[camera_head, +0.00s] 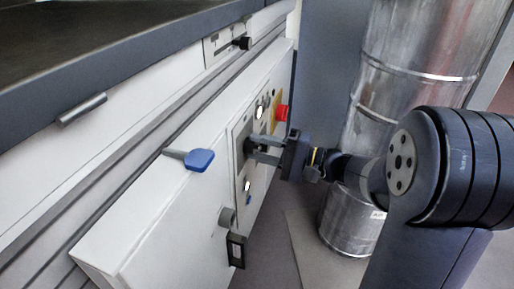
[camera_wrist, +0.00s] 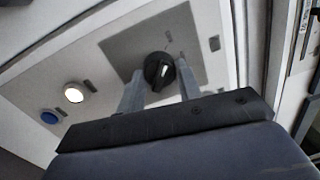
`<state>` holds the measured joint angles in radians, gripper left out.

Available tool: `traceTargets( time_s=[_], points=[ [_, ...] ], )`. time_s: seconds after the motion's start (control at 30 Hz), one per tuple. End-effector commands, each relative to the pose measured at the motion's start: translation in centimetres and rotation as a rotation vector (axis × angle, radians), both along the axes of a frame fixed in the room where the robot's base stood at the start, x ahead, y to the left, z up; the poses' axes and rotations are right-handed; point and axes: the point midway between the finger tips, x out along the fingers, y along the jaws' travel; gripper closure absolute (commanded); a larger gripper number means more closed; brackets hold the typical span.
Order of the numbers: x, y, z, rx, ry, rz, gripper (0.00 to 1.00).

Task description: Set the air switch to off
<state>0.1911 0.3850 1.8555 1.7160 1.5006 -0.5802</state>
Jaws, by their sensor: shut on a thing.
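A black rotary knob (camera_wrist: 157,72) with a white pointer mark sits on a grey plate (camera_wrist: 118,45) of the white control panel (camera_head: 150,215). I take it to be the air switch; no label on it is readable. In the wrist view its pointer mark runs up and slightly right. My gripper (camera_wrist: 160,84) has one finger on each side of the knob and is shut on it. In the head view my gripper (camera_head: 257,149) reaches the panel from the right, and its fingers mostly hide the knob.
A red button (camera_head: 281,113) on yellow sits just beyond my gripper. A blue-handled lever (camera_head: 200,159) sticks out on the near side. A lit white button (camera_wrist: 74,95) and a blue button (camera_wrist: 48,118) are nearby. A metal drum (camera_head: 345,222) stands behind my arm.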

Motion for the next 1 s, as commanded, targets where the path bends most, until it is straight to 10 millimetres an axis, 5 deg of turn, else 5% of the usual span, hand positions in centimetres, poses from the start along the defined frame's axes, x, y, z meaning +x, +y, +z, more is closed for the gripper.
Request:
traceTargets(
  time_s=[0.17, 0.2, 0.47, 0.77, 1.0],
  points=[
    [0.1, 0.0, 0.4, 0.005, -0.008, -0.001, 0.90],
    [0.1, 0.0, 0.4, 0.005, -0.008, -0.001, 0.66],
    [0.1, 0.0, 0.2, 0.003, -0.004, -0.001, 0.45],
    [0.0, -0.3, 0.2, 0.002, -0.002, -0.002, 0.45],
    [-1.0, -3.2, 0.2, 0.001, 0.000, -0.006, 0.45]
  ],
)
